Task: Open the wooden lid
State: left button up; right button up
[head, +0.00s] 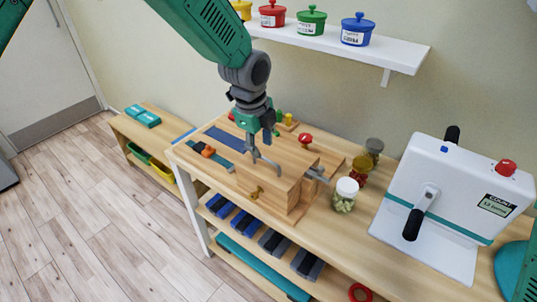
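A wooden box (286,187) stands on the wooden table, with a brass knob (257,192) on its front and a grey metal handle (317,173) on its right side. Its flat wooden top looks closed, but I cannot tell exactly where the lid's edges run. My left gripper (263,153) points down over the box top, its grey fingers apart and nothing seen between them. I cannot tell whether a fingertip touches the wood. The arm and gripper hide part of the top's back. My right gripper is not in view.
A red knob (305,138) stands behind the box. A white-lidded jar (345,194) and small spice-coloured jars are close on its right. A white crank machine (450,200) fills the table's right. A wall shelf (340,40) with coloured pots hangs behind.

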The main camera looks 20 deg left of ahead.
aim_at(265, 159)
pick_arm(q)
jog(key=f, duration=0.1)
jog(key=a+f, duration=0.1)
jog(key=f, duration=0.2)
jog(key=shift+w+a, duration=0.2)
jog(key=shift+w, duration=0.1)
jog(key=d, duration=0.4)
jog(key=shift+d, duration=0.35)
jog(key=shift+c, duration=0.4)
jog(key=a, duration=0.3)
jog(key=shift+f, duration=0.1)
grip_shut()
jog(key=shift+w+a, duration=0.1)
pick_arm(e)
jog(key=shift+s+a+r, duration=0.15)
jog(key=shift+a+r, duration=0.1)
pick_arm(q)
jog(key=shift+d, duration=0.2)
